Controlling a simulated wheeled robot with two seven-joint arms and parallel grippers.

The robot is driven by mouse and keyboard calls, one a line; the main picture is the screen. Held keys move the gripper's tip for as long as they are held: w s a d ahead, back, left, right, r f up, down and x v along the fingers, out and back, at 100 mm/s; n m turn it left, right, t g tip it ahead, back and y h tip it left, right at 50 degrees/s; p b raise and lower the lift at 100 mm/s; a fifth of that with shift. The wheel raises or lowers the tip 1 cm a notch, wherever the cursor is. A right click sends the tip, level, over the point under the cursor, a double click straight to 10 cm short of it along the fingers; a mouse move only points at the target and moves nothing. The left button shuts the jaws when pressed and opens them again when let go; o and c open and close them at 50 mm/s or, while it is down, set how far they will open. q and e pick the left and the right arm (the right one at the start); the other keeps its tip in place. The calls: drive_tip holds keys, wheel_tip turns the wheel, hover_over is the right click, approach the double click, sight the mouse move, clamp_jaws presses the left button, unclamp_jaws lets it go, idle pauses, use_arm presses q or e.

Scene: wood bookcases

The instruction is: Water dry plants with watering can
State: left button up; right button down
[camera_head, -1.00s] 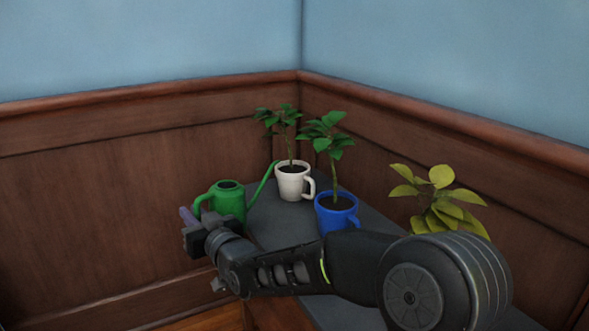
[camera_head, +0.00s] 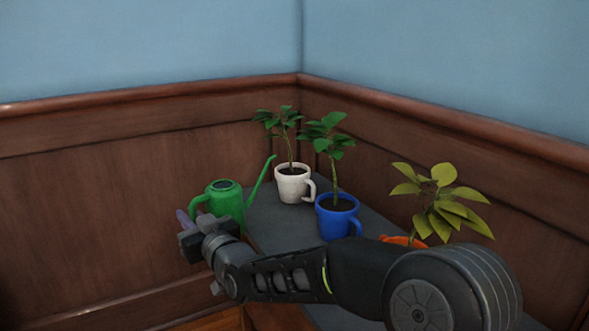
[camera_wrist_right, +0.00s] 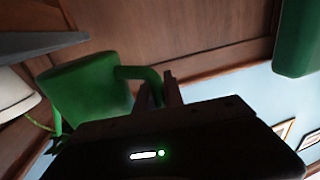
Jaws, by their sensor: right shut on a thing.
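The green watering can (camera_head: 224,199) is at the left end of the grey tabletop, its long spout pointing right toward the white pot. My right gripper (camera_head: 190,222) is shut on the can's handle at its left side; the handle shows between the fingers in the wrist view (camera_wrist_right: 160,92). A white mug pot (camera_head: 293,186) holds a green-leaved plant. A blue mug pot (camera_head: 337,220) holds another green plant. An orange pot (camera_head: 398,241), mostly hidden by my right arm, holds a plant with yellowish leaves (camera_head: 443,200). My left gripper is out of view.
The pots stand on a dark grey tabletop (camera_head: 262,226) in a corner. Brown wood panelling (camera_head: 110,200) closes in behind and to the right, with blue wall above. Another green object (camera_wrist_right: 298,38) shows at the wrist view's upper right.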

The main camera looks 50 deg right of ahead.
sight(191, 204)
wheel_tip(191, 204, up, 4)
drive_tip(key=shift+r+p, duration=0.15)
drive_tip(key=shift+p, duration=0.8)
